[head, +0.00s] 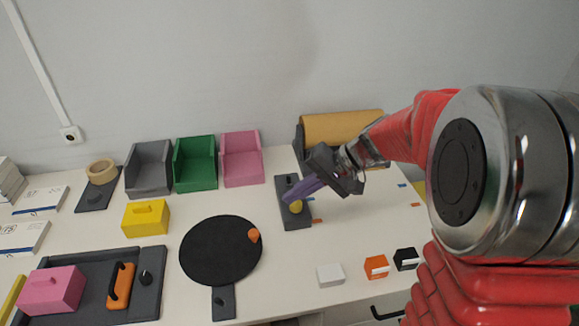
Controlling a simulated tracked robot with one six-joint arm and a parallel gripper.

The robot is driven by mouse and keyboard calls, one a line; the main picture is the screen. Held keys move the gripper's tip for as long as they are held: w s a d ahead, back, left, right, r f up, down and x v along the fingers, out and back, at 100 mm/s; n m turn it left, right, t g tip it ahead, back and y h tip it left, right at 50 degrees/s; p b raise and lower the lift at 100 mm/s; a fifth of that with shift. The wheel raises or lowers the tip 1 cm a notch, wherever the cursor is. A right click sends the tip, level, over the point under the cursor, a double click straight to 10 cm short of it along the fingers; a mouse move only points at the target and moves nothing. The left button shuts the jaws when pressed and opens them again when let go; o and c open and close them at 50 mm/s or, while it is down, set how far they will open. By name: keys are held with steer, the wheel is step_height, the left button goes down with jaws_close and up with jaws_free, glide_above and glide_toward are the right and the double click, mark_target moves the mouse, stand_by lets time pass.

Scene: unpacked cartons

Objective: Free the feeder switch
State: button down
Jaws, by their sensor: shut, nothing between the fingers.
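A dark grey plate (291,219) lies on the table right of centre. It carries a small black knob near its far end and a round yellow piece (296,206). My gripper (288,198) reaches down over this plate from the right. Its purple fingers are shut with nothing between them, and their tips are at or just above the yellow piece; I cannot tell whether they touch it. The fingers and gripper body hide part of the plate. No label shows which part is the feeder switch.
A black disc (215,252) with an orange mark lies left of my gripper. Grey (149,171), green (195,164) and pink (241,159) bins stand behind. A yellow block (146,218) and a dark tray (151,254) are left. White (330,275), orange (376,267) and black (405,259) blocks lie in front.

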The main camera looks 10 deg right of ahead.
steer(key=w+d+f+m+t+y, duration=0.1)
steer(key=w+d+f+m+y, duration=0.15)
steer(key=w, duration=0.25)
steer(key=w+d+f+m+t+y, duration=0.1)
steer(key=w+d+f+t, duration=0.1)
steer(key=w+d+f, duration=0.3)
steer(key=m+t, duration=0.3)
steer(key=t, duration=0.1)
glide_toward(297, 176)
steer(key=s+r, duration=0.2)
steer(key=s, duration=0.1)
steer(key=shift+a+r, duration=0.25)
steer(key=shift+a, duration=0.05)
steer(key=shift+w, duration=0.1)
steer(key=x, duration=1)
